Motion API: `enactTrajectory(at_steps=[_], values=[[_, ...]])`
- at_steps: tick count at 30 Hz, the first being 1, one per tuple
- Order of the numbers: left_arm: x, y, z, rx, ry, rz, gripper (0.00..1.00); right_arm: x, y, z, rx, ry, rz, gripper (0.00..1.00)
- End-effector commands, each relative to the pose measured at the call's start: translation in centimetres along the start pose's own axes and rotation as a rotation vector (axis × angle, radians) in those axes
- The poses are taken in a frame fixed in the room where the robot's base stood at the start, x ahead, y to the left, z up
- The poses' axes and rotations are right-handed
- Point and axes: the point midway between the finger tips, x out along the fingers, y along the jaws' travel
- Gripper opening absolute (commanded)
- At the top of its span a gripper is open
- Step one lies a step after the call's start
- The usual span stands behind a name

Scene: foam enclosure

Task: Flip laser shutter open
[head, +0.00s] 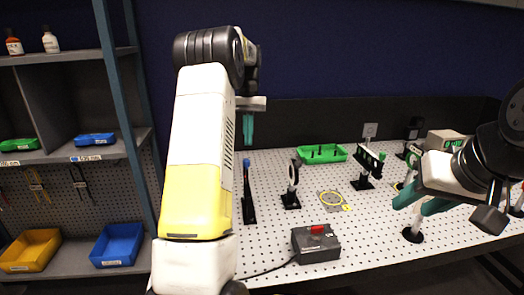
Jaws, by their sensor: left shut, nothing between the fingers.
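I cannot tell for sure which part is the laser shutter. A dark box with a red switch (315,243) sits at the front of the white perforated table, with a cable running left. Several post-mounted optics stand behind it, among them a round one (292,178) and a dark rectangular one (368,161). My left gripper (248,130) is shut and empty, pointing down near the table's back left.
A slim black stand with a blue tip (248,192) is below my left gripper. A green tray (323,154) lies at the back, a yellow ring on a plate (333,200) mid-table. Shelves with a yellow bin (30,250) and a blue bin (117,246) stand left.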

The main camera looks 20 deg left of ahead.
Motion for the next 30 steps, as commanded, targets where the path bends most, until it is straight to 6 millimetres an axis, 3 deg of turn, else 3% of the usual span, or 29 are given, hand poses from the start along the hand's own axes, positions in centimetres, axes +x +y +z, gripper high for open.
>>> enactTrajectory(at_steps=[4, 13, 30], values=[[3.2, 0.0, 0.1, 0.000, -0.003, 0.000, 0.00, 0.0, 0.0, 0.0, 0.000, 0.000, 0.000, 0.39], [3.6, 0.0, 3.5, 0.001, 0.001, 0.001, 0.00, 0.0, 0.0, 0.0, 0.000, 0.000, 0.000, 0.39], [3.8, 0.0, 3.9, 0.001, 0.001, 0.000, 0.00, 0.0, 0.0, 0.0, 0.000, 0.000, 0.000, 0.39]])
